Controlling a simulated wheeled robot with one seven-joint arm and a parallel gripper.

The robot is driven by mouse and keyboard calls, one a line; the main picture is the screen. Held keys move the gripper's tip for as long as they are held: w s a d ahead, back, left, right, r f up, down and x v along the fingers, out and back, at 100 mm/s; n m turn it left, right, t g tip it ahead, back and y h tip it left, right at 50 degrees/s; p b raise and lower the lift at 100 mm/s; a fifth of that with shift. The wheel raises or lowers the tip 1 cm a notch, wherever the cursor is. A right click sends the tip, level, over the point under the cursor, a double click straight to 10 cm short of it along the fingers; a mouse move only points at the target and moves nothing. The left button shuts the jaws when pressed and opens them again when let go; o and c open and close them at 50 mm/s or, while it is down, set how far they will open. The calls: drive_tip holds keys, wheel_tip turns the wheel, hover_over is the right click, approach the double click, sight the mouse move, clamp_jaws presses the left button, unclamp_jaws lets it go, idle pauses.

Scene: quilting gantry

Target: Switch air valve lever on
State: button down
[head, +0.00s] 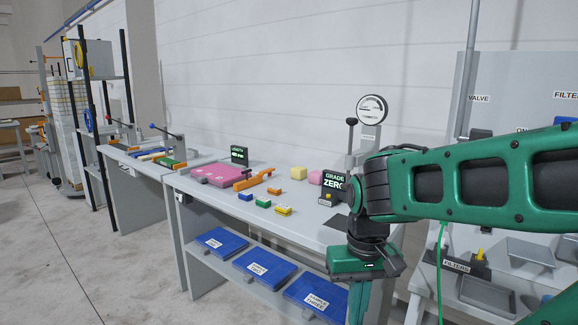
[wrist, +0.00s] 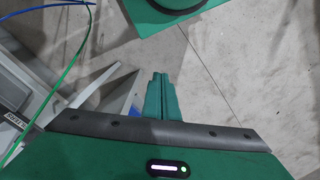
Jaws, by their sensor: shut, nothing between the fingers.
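A grey panel (head: 495,75) stands at the right in the head view, with a label ending in "VALVE" (head: 479,98) and an "ON" label (head: 522,130). A dark block (head: 480,134) sits below the valve label. I cannot make out the lever clearly; my green arm crosses in front of the panel and hides part of it. My gripper (head: 357,305) hangs pointing down in front of the table's right end, apart from the panel. In the wrist view my gripper (wrist: 158,80) has its green fingers together, holding nothing, above the concrete floor.
A grey table (head: 310,228) holds colored blocks, a pink pad (head: 215,173) and a dial gauge (head: 372,109). Blue sample trays (head: 265,266) lie on its lower shelf. Grey trays (head: 487,294) and a "FILTERS" label (head: 456,266) sit at lower right. The floor at left is clear.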

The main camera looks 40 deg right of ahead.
drive_tip(key=s+d+f+m+g+h, duration=0.1)
drive_tip(key=d+f+g+h, duration=0.15)
drive_tip(key=d, duration=0.85)
drive_tip(key=s+d+f+m+g+h, duration=0.1)
drive_tip(key=d+f+m+g+h, duration=0.15)
drive_tip(key=d, duration=0.85)
drive_tip(key=s+d+r+n+g+h, duration=0.1)
drive_tip(key=s+d+r+g+h, duration=0.2)
drive_tip(key=d, duration=0.6)
drive_tip(key=s+d+r+n+g+h, duration=0.25)
drive_tip(key=d+r+h, duration=0.4)
drive_tip(key=r, duration=0.35)
drive_tip(key=w+d+r+n+h, duration=0.3)
drive_tip(key=w+r+n+h, duration=0.3)
drive_tip(key=r, duration=0.3)
drive_tip(key=x, duration=1.3)
drive_tip(key=shift+s+d, duration=0.2)
drive_tip(key=shift+d, duration=0.15)
drive_tip(key=shift+t, duration=0.25)
